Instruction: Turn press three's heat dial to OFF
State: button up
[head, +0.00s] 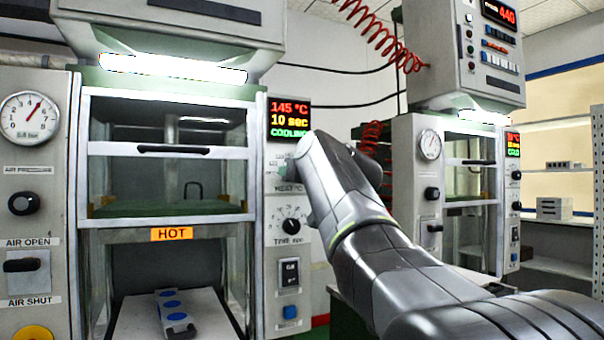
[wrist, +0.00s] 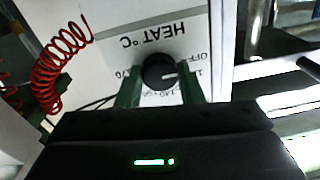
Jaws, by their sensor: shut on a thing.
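The heat dial (wrist: 158,73) is a round black knob on a white panel marked HEAT °C, which appears upside down in the wrist view. Its white pointer mark points to the picture's right, close to the OFF lettering and a partly hidden number below it. My gripper (wrist: 160,84) has its two green fingers on either side of the knob and is shut on it. In the head view my arm reaches to the panel of the near press (head: 165,220) and hides the heat dial. The display (head: 290,120) above reads 145 °C, 10 sec, COOLING.
Below the heat dial are a time dial (head: 291,226) and a black switch (head: 290,272). A second press (head: 470,190) stands at right. A red coiled hose (wrist: 58,65) hangs nearby.

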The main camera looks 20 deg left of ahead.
jog(key=shift+s+d+r, duration=0.1)
jog(key=shift+r, duration=0.35)
jog(key=o, duration=1)
jog(key=shift+f, duration=0.25)
jog(key=b+v, duration=0.2)
jog(key=v, duration=1.1)
jog(key=shift+d, duration=0.2)
jog(key=shift+s+a, duration=0.1)
jog(key=p+x, duration=0.2)
jog(key=x, duration=1.1)
jog(key=shift+w+a, duration=0.2)
jog(key=shift+a, duration=0.05)
jog(key=shift+d+f, duration=0.1)
jog(key=shift+f, duration=0.05)
